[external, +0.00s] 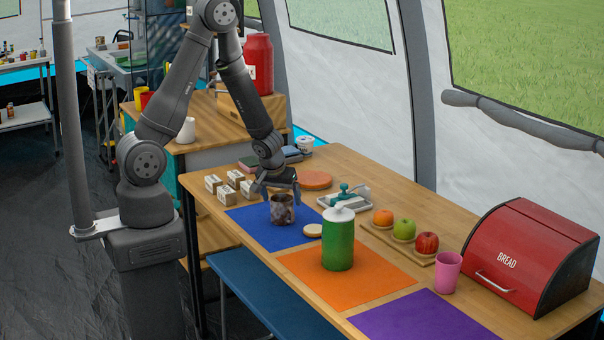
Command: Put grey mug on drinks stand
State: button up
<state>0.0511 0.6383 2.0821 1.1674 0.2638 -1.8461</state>
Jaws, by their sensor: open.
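The drinks stand is not plainly marked. A wooden stand (276,108) bearing a large red container (260,64) is on the counter behind my arm, partly hidden by it.
A green canister (338,245) stands on the orange mat (385,284), right of the mug. Several small cartons (226,195) stand at left. A fruit board (372,233), pink cup (447,272) and red bread box (520,255) are farther right. The purple mat (420,318) is clear.

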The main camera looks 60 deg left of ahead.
jog(key=shift+o, duration=0.3)
jog(key=v, duration=1)
jog(key=shift+r, duration=0.2)
jog(key=shift+s+a, duration=0.1)
